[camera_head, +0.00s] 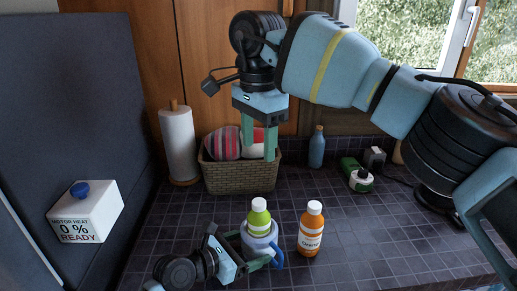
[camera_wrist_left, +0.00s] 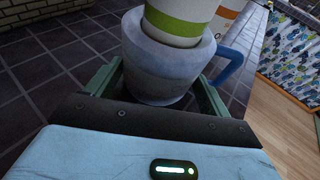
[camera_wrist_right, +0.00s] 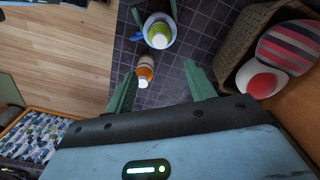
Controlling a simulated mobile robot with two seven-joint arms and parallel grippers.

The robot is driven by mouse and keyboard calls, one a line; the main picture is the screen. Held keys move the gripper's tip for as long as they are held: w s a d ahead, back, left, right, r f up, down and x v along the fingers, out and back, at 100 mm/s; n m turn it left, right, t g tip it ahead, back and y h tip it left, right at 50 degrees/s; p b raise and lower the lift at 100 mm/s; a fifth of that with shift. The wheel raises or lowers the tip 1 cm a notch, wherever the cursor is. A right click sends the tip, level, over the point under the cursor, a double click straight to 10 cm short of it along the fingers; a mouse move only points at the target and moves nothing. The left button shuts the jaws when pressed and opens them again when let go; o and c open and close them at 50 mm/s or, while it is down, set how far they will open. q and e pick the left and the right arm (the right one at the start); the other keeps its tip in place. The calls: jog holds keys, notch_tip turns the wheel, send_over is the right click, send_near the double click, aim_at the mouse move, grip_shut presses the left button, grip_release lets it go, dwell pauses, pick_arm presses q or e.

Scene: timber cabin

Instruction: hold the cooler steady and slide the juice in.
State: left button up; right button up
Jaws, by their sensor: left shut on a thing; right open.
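The cooler (camera_head: 258,246) is a grey-blue cup with a blue handle, upright on the dark tiled counter. My right gripper (camera_head: 259,155) is open and empty, pointing down above and behind the cooler, in front of the basket.
A wicker basket (camera_head: 240,178) with striped and red-white items stands at the back beside a paper towel roll (camera_head: 180,143). A blue bottle (camera_head: 317,147) and a green-white object (camera_head: 361,181) stand along the back. The counter right of the orange bottle is clear.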

pick_arm(q)
jog(key=shift+r, duration=0.15)
pick_arm(e)
notch_tip(320, 180, up, 4)
jog(key=shift+f, duration=0.1)
pick_arm(q)
jog(key=o, duration=0.7)
jog(key=shift+s+a, duration=0.15)
jog(key=shift+a, duration=0.1)
jog(key=v, duration=1.1)
jog(key=shift+s+a+r, duration=0.1)
jog(key=shift+s+r, duration=0.05)
jog(key=shift+r, duration=0.05)
jog(key=shift+s+f, duration=0.1)
